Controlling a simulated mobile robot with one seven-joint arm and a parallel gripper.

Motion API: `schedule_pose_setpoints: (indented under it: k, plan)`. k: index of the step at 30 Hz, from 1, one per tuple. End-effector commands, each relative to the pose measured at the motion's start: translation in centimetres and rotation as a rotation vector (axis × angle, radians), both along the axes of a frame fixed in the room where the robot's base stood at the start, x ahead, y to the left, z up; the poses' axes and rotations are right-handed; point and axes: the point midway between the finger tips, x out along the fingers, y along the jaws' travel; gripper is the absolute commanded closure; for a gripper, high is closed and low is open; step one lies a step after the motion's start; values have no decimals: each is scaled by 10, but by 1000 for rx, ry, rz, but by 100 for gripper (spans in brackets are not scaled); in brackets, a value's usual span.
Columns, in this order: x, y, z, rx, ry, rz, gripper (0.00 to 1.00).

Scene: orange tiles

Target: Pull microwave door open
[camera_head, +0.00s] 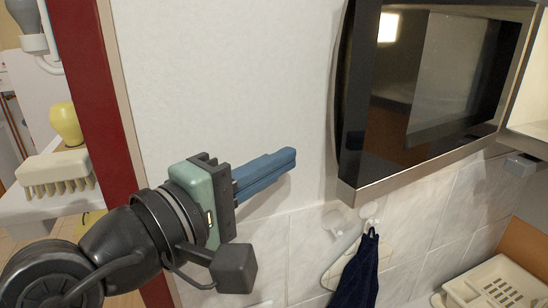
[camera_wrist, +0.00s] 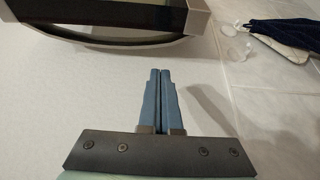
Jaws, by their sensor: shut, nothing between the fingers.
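The microwave (camera_head: 440,85) is mounted high on the wall at the right of the head view, with a dark glass front and a metallic frame. Its door looks closed. A curved handle bar (camera_head: 345,100) runs along its left edge. In the wrist view, the microwave's lower part and curved bar (camera_wrist: 125,38) show upside down at the top left. My gripper (camera_head: 293,157) is shut and empty, with its blue fingers together. It is left of and below the microwave, apart from it. The fingers also show in the wrist view (camera_wrist: 160,72).
A dark blue towel (camera_head: 358,270) hangs from a wall hook below the microwave. A beige rack (camera_head: 495,285) is at the bottom right. A red door frame (camera_head: 90,100) stands at the left, with a brush (camera_head: 52,173) beyond it. The wall between gripper and microwave is bare.

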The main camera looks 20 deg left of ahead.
Motion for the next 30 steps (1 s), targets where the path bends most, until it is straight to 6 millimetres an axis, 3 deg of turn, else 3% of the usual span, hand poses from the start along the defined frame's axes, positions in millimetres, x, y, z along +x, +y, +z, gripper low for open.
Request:
schedule_pose_setpoints:
  k: [9, 18, 30]
  plan:
    - [61, -33, 3, 2, 4, -4, 100]
    - [34, -54, 1, 3, 1, 0, 100]
    - [30, -57, 0, 2, -1, 1, 100]
